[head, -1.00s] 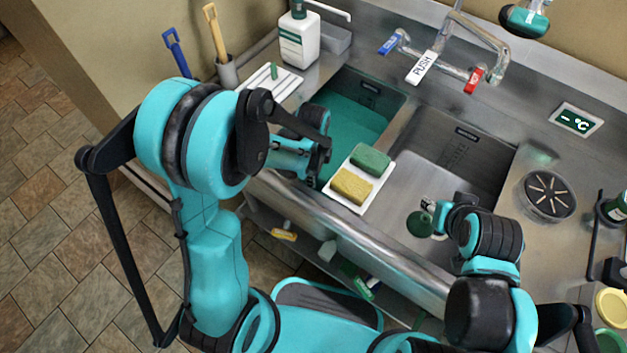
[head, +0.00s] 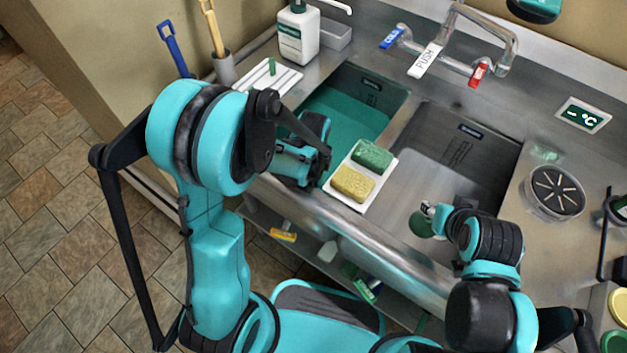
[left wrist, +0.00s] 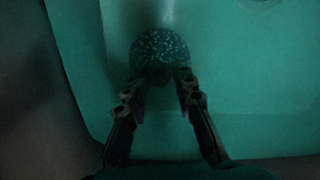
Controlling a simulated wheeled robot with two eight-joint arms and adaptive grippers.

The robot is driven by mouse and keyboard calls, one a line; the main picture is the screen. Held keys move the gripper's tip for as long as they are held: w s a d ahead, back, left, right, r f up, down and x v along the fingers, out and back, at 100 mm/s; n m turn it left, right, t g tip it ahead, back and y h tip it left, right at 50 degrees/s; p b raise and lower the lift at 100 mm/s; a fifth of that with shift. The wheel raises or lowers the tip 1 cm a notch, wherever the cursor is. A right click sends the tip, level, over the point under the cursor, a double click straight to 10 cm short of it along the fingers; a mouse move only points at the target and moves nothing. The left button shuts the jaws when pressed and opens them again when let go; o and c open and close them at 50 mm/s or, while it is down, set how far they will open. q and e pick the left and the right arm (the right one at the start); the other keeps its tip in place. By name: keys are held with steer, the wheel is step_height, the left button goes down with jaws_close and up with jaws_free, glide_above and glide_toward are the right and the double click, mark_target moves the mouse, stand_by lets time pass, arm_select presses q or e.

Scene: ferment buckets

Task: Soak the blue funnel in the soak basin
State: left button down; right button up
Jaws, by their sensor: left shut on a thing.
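The soak basin (head: 350,108) is the left sink, filled with teal liquid. My left gripper (left wrist: 161,82) is down in this liquid, and the wrist view is dark and tinted teal. Its two fingers close in on a dark thing that I take for the blue funnel; its colour and outline do not show clearly. A round speckled dark patch (left wrist: 160,46) lies just beyond the fingertips. In the head view the left fingers are hidden by my wrist and the basin's front edge. My right gripper (head: 430,212) hangs over the right sink beside a round dark green thing (head: 420,225); its jaws are unclear.
A white tray with a green sponge (head: 372,156) and a yellow sponge (head: 352,183) sits between the sinks, close to my left wrist. A tap (head: 480,45) stands behind. A white bottle (head: 298,35) and draining rack (head: 266,77) are at the back left.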

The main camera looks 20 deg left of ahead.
arm_select(q)
steer(key=shift+f, duration=0.45)
stand_by(0.4)
jaws_free()
stand_by(0.3)
stand_by(0.7)
steer(key=shift+r+p, duration=0.75)
steer(key=shift+r, duration=0.25)
steer(key=shift+r, duration=0.1)
steer(key=shift+r+p, duration=0.7)
steer(key=shift+r, duration=0.2)
steer(key=shift+r, duration=0.1)
steer(key=shift+r+p, duration=0.7)
steer(key=shift+r, duration=0.2)
